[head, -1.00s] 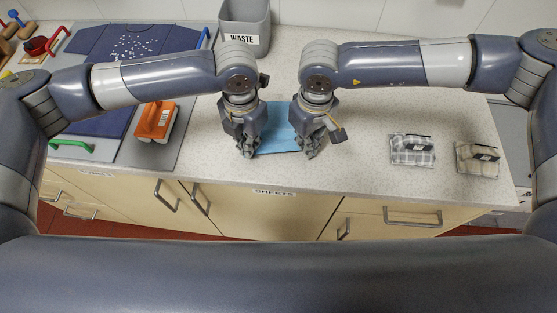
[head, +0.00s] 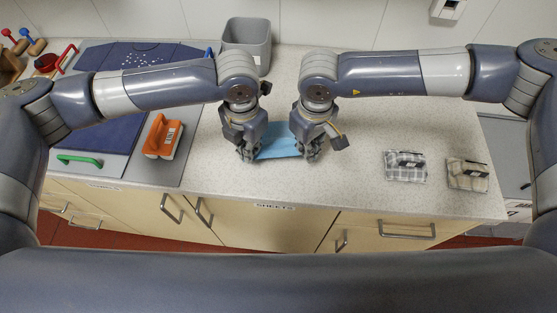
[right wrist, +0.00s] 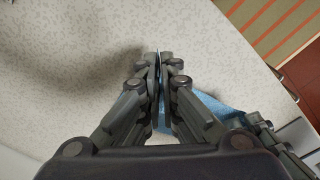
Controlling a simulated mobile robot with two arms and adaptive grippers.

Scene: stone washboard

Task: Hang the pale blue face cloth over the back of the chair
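The pale blue face cloth (head: 279,141) is on or just above the speckled counter, spanning between my two grippers; I cannot tell if it is fully clear of the surface. My left gripper (head: 247,154) is at its left edge, fingers pointing down and seemingly closed on it. My right gripper (head: 311,154) is at its right edge. In the right wrist view the right gripper (right wrist: 162,58) has its fingers together with a thin blue sliver between them, and the cloth (right wrist: 232,106) shows beside the right finger. I cannot identify the chair in these views.
A grey bin (head: 247,38) stands at the back. Two checked folded cloths (head: 405,167) (head: 467,174) lie at right. A striped green and beige surface (right wrist: 272,22) is beyond the counter edge.

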